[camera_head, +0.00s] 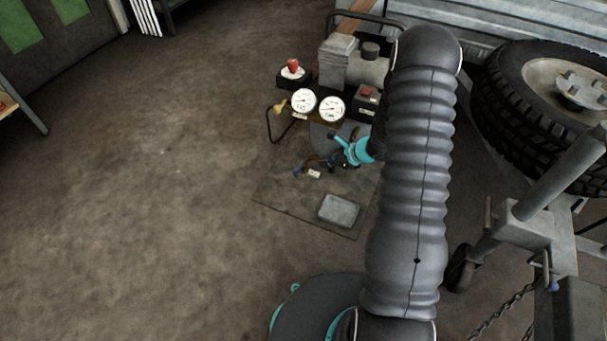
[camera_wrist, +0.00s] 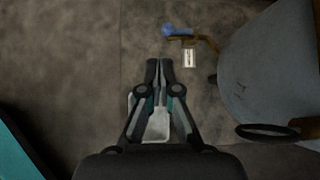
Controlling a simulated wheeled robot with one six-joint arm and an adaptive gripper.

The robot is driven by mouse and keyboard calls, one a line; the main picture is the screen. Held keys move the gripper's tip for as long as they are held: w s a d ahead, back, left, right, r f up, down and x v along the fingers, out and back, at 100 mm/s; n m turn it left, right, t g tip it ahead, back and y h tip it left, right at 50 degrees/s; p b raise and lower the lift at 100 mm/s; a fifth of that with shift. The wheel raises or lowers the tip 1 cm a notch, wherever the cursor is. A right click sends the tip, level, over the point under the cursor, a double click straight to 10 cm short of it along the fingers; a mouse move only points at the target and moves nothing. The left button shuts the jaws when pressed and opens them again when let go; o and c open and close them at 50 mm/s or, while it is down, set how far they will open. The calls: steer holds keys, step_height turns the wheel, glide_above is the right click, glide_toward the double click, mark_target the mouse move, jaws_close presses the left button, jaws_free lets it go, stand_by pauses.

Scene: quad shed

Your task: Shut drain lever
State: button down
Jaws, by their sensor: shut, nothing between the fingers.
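The drain lever (camera_wrist: 176,31) has a blue grip on a brass-coloured valve at the side of a grey tank (camera_wrist: 270,75). In the wrist view it lies near the top, its grip pointing left. A small white tag (camera_wrist: 190,58) is beside the valve. The blue grip also shows in the head view (camera_head: 298,171), low beside the compressor. My gripper (camera_wrist: 159,62) is shut and empty, apart from the lever, below and slightly left of it in the wrist view. In the head view my arm hides part of the tank.
A grey tray (camera_head: 339,209) lies on a dark mat (camera_head: 285,198). Two white gauges (camera_head: 317,105), a red knob (camera_head: 293,66) and a switch box (camera_head: 367,98) stand above the lever. A big tyre (camera_head: 500,110) is right. Open floor is left.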

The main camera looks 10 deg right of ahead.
mark_target(299, 168)
step_height(299, 168, down, 6)
steer(key=d+m, duration=0.2)
steer(key=shift+s, duration=0.15)
steer(key=w+a+r+x, duration=0.1)
steer(key=x, duration=1.2)
steer(key=shift+w+r+b, duration=0.3)
steer(key=shift+w+r, duration=0.05)
steer(key=shift+r, duration=0.05)
